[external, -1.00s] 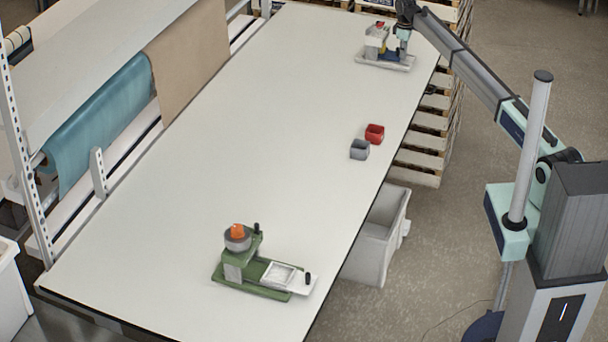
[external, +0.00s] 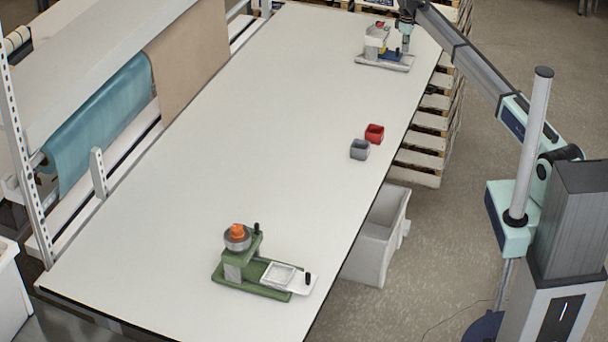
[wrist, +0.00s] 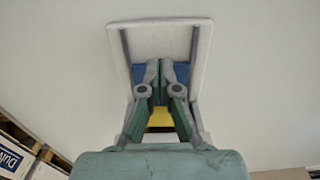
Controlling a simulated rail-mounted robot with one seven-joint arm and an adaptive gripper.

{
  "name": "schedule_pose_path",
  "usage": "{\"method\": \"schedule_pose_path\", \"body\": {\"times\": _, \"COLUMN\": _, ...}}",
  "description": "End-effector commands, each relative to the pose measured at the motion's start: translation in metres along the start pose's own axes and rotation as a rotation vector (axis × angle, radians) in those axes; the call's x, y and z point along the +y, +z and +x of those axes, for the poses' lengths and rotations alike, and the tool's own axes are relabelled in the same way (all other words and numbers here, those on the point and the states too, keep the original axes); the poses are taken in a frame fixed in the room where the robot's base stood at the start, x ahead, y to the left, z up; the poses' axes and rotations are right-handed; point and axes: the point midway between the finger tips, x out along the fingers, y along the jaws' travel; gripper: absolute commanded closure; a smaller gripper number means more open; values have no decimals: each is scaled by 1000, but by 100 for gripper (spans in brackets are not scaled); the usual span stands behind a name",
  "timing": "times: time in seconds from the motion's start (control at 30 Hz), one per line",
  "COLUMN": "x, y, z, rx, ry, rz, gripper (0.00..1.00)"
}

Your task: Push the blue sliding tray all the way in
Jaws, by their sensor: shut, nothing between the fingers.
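The blue sliding tray (wrist: 183,73) belongs to a small press-like device on a pale grey base (external: 384,61) at the far right end of the table. In the wrist view the blue shows on both sides of my fingertips, and the fingers hide its middle. My gripper (external: 405,50) is at the right part of the device. In the wrist view my gripper (wrist: 160,68) is shut and empty, with its fingertips over or against the blue tray; I cannot tell whether they touch. A yellow part (wrist: 160,117) shows between the fingers.
A green device (external: 250,272) with a white tray stands at the near end of the table. A red bin (external: 374,133) and a grey bin (external: 359,150) sit near the right edge. The middle of the table (external: 240,130) is clear.

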Motion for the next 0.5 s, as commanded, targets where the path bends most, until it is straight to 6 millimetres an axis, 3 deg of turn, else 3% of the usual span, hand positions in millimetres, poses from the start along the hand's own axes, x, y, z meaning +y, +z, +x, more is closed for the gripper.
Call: {"method": "schedule_pose_path", "body": {"times": 0.5, "x": 0, "y": 0, "z": -39, "rx": 0, "ry": 0, "rz": 0, "gripper": 100}}
